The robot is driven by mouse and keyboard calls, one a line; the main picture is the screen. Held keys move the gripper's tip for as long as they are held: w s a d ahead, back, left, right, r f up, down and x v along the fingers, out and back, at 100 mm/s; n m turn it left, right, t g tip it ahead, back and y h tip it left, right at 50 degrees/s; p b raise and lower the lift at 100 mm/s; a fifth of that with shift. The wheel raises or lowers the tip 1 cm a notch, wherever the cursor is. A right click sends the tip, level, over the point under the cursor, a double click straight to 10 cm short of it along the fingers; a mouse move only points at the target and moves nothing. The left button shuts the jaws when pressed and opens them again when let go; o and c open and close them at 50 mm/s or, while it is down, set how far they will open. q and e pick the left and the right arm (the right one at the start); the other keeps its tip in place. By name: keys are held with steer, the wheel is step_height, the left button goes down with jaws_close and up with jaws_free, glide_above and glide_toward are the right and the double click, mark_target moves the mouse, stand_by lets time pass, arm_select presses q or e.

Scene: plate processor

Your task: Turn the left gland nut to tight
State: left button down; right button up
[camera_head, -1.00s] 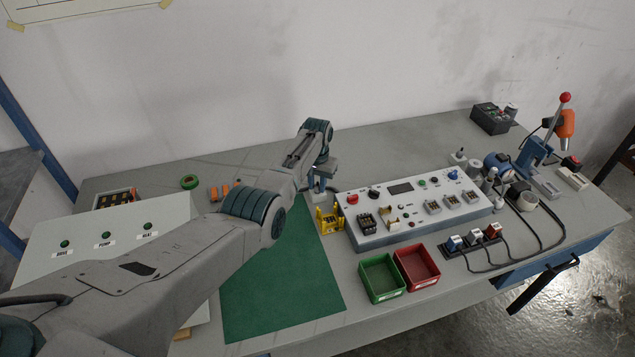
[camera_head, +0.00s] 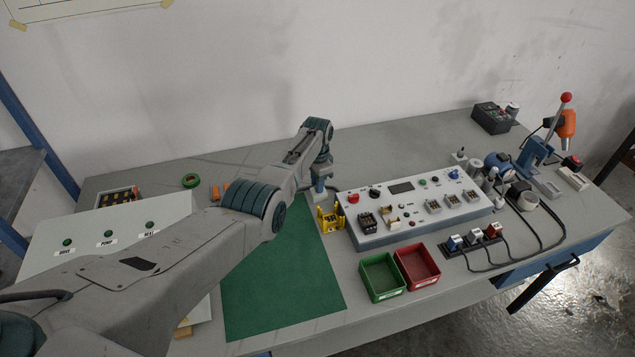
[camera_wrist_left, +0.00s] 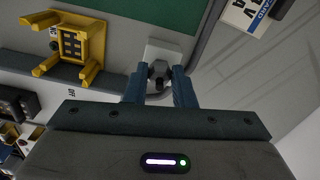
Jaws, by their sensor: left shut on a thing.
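My left gripper (camera_head: 318,194) reaches down at the left end of the grey control box, beside the yellow stand. In the left wrist view its two blue fingers (camera_wrist_left: 160,92) are shut on a small dark grey rounded part, which I take to be the left gland nut (camera_wrist_left: 159,71). A pale square block (camera_wrist_left: 163,48) shows just behind the nut. The nut is hidden in the head view, and no mark shows how tight it is. My right gripper is not in view.
The yellow stand (camera_head: 329,220) is close beside my left gripper. The control box (camera_head: 372,238) stands to its right, with green (camera_head: 381,277) and red (camera_head: 416,266) bins in front. A green mat (camera_head: 281,290) lies clear. A white panel (camera_head: 110,265) is at left.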

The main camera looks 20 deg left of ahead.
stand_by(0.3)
arm_select(q)
steer(key=c, duration=1.2)
jaws_free()
steer(key=shift+r, duration=0.15)
steer(key=shift+r, duration=0.25)
step_height(320, 180, up, 10)
steer(key=b, duration=0.1)
steer(key=shift+r, duration=0.1)
